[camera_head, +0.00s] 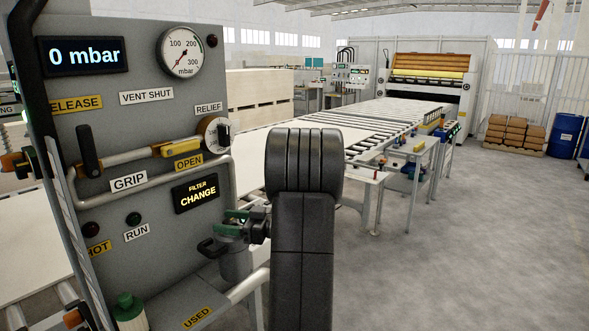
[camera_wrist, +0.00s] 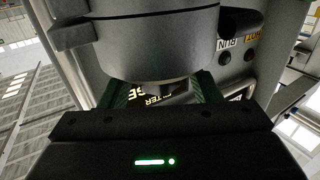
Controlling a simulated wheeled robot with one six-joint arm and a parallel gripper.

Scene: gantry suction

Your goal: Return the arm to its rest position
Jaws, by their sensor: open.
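My arm (camera_head: 305,230) stands upright in the middle of the head view, a dark link with a ribbed joint on top. My gripper (camera_head: 233,222) points left from it toward the grey control panel (camera_head: 110,95). Its green-lined fingers are at the top of a grey canister (camera_head: 236,262). In the wrist view the fingers of my gripper (camera_wrist: 162,92) are apart, with the grey canister (camera_wrist: 150,40) close in front of and partly between them. I cannot tell whether they touch it. My arm's base is out of view.
The panel carries a 0 mbar display (camera_head: 84,56), a gauge (camera_head: 181,52), a grip lever (camera_head: 89,150), pipes and a FILTER CHANGE sign (camera_head: 196,194). A green-topped cartridge (camera_head: 128,308) stands lower left. A roller conveyor (camera_head: 375,125) runs behind my arm. Floor at right (camera_head: 480,240) is clear.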

